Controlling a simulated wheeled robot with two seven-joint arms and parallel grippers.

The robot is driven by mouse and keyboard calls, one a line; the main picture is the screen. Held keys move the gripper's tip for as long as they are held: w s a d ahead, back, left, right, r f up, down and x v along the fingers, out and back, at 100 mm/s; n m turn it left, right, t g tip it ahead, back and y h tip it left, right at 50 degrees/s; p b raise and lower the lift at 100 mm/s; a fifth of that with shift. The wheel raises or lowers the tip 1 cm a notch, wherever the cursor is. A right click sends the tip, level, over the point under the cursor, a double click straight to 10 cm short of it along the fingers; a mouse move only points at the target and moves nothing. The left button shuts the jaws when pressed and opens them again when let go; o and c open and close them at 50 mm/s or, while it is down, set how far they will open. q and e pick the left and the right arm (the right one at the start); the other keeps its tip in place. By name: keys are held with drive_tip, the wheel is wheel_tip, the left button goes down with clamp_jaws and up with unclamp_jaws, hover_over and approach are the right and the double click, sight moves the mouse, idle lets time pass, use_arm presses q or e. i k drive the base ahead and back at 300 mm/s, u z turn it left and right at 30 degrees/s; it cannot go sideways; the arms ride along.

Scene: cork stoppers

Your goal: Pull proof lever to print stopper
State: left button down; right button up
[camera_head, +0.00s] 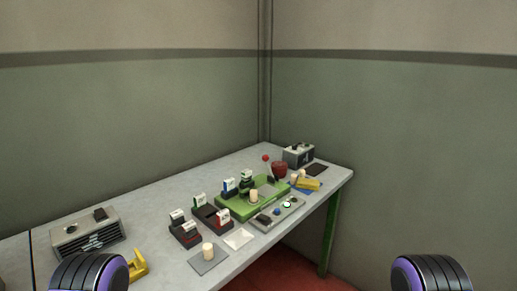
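A green machine base (233,206) stands on the table toward its far end. A dark green upright part (246,180) rises from it. A small red ball (265,157) shows behind the machine and looks like a lever knob; its shaft is too small to make out. A pale cork stopper (253,196) stands at the machine's front. Another cork stopper (208,251) stands upright on a grey square plate (216,264) nearer to me. Only rounded black and purple parts of my two arms show at the bottom edge. Neither gripper shows, well apart from the machine.
The grey table (140,208) runs along the left wall into the corner. Several stamp holders (186,234), a white square (239,238), a grey panel with buttons (268,220), a red jar (279,169), a grey box (298,154) and a vented box (86,234) stand on it. A yellow tool (139,266) lies near.

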sight(265, 157)
drive_tip(key=z, duration=0.3)
drive_tip(key=i, duration=0.55)
drive_tip(key=z, duration=0.4)
